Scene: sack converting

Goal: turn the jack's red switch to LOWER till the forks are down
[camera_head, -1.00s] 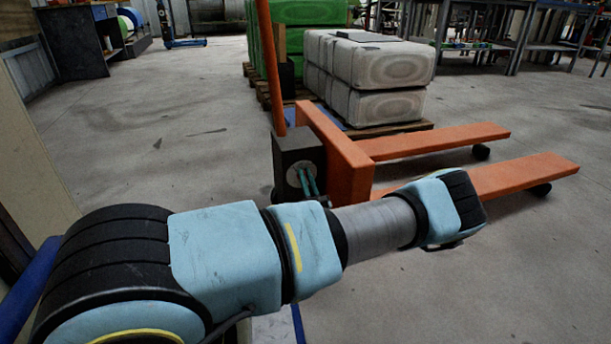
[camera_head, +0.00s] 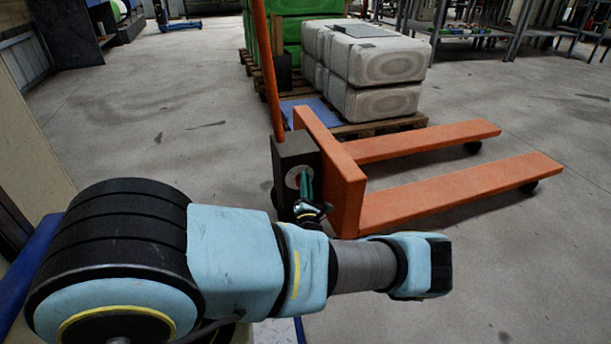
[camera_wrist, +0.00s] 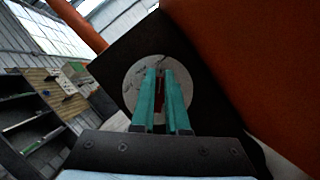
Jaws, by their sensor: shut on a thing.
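The orange pallet jack (camera_head: 345,180) stands ahead, its two forks (camera_head: 455,190) pointing right and close above the floor. Its dark box (camera_head: 292,155) carries a pale round dial (camera_head: 292,178), which also shows in the wrist view (camera_wrist: 133,88). The red switch (camera_wrist: 160,104) is a thin strip at the dial's middle, mostly hidden between my fingers. My gripper (camera_head: 306,185) has its teal fingers at the dial, and in the wrist view my gripper (camera_wrist: 162,100) is shut on the switch. I cannot read the dial's markings.
White wrapped sacks (camera_head: 375,70) lie on a wooden pallet (camera_head: 375,127) behind the jack, with a green stack (camera_head: 300,35) farther back. An orange handle (camera_head: 266,70) rises from the box. Open floor lies left and right.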

